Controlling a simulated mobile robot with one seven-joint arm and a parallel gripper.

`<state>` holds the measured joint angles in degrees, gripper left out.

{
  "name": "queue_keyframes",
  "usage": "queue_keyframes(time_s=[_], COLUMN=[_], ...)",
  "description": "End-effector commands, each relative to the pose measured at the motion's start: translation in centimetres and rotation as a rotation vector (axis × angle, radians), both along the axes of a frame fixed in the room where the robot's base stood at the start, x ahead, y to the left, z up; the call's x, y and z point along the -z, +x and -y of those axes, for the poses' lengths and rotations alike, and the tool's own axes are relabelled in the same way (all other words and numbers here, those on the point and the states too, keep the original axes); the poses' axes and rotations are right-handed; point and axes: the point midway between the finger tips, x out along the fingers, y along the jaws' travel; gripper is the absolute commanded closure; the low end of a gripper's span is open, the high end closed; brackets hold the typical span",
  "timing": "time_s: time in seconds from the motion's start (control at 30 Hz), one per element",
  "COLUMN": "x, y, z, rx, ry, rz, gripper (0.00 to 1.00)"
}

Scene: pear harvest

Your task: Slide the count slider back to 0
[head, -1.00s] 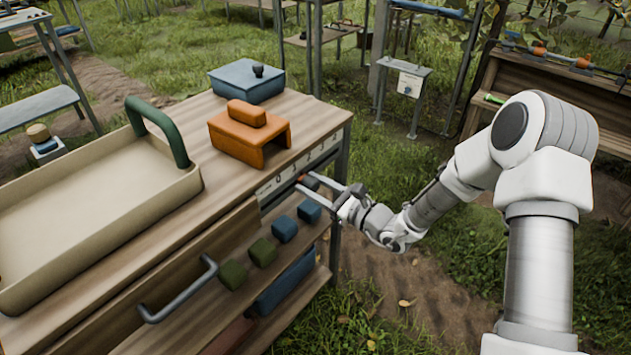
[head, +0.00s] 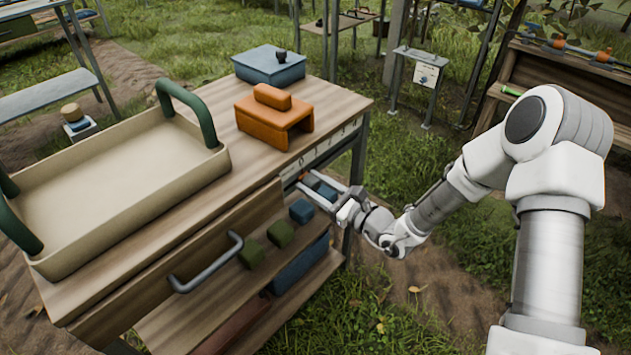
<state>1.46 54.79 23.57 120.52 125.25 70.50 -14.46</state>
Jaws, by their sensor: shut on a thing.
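The count slider's small orange knob (head: 304,177) sits in a slot on the front edge of the wooden bench, just below a pale number scale (head: 322,152). The knob is near the left end of the scale, close to the 0 mark. My gripper (head: 308,184) reaches in from the right and is shut on the knob, whose surface is mostly hidden by the fingers. The exact alignment of knob and mark is too small to tell.
On the bench top are a cream tray (head: 75,178) with green handles, an orange block-like stand (head: 275,125) and a blue lidded box (head: 270,66). Below the slider are blue and green blocks (head: 280,233) and a drawer with a grey handle (head: 207,264). Grass lies to the right.

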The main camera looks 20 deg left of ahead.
Motion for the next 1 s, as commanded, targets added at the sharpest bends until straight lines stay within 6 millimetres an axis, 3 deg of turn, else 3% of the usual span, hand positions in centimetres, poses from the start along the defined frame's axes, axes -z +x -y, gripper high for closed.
queue_keyframes(time_s=[0.03,0.07,0.23,0.53,0.67,1.0], x=[0.2,0.3,0.2,0.1,0.0,-0.1], y=[-0.6,-0.6,-0.5,-0.3,-0.7,-3.5], z=[-0.2,-0.2,-0.2,0.0,0.9,7.9], rx=[-0.012,-0.013,-0.011,-0.008,-0.006,-0.002], ry=[-0.003,-0.003,-0.003,-0.001,-0.003,-0.002], rz=[-0.007,-0.007,-0.006,-0.004,-0.004,-0.007], gripper=[1.0,0.54,0.26,0.26,0.26,0.26])
